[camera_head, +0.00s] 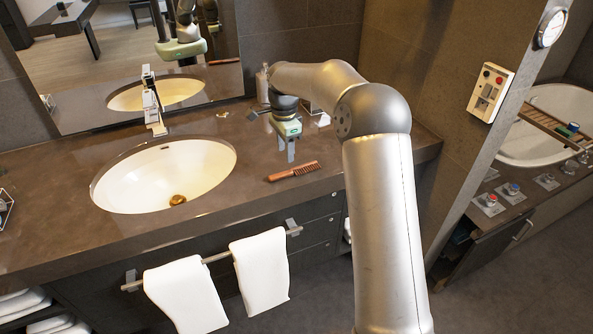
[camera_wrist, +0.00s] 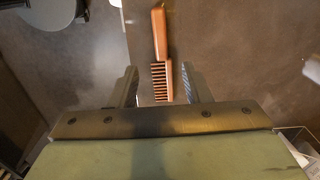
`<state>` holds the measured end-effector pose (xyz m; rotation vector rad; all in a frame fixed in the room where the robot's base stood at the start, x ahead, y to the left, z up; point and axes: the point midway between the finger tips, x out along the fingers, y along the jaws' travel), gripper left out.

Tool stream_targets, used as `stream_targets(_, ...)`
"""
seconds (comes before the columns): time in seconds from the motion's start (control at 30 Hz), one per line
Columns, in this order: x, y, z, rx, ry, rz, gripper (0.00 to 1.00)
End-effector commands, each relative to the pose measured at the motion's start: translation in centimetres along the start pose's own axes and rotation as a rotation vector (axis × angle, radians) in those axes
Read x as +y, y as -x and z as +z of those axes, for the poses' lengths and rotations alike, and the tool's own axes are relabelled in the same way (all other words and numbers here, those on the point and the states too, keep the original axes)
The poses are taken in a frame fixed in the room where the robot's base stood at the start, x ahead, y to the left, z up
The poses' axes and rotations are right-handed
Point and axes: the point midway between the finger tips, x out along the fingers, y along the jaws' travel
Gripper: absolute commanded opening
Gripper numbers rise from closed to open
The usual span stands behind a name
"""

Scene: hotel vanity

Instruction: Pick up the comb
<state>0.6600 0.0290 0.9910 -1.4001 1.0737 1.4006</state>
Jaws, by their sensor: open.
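A reddish-brown comb (camera_head: 293,171) lies flat on the dark vanity counter, right of the sink and near the front edge. In the wrist view the comb (camera_wrist: 160,45) runs up the picture, its toothed end toward my gripper and its plain handle pointing away. My gripper (camera_head: 291,157) points down over the counter, just behind the comb. In the wrist view my gripper (camera_wrist: 156,80) is open, with one finger on either side of the comb's toothed end and nothing held. I cannot tell how high the fingertips are above the counter.
A white oval sink (camera_head: 165,175) with a tall faucet (camera_head: 152,105) is to the left. A soap bottle (camera_head: 262,86) stands behind my gripper. Two white towels (camera_head: 259,272) hang on a rail below the counter's front edge. The counter around the comb is clear.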

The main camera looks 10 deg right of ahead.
Motion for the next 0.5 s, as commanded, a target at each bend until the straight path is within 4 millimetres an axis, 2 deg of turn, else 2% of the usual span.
stream_targets(0.1,0.0,-1.7,0.0,-0.002,0.0,0.002,0.44)
stream_targets(0.37,0.0,-3.6,0.1,-0.002,0.001,0.002,0.44)
stream_targets(0.5,-0.1,-5.7,0.3,-0.003,0.001,0.004,0.44)
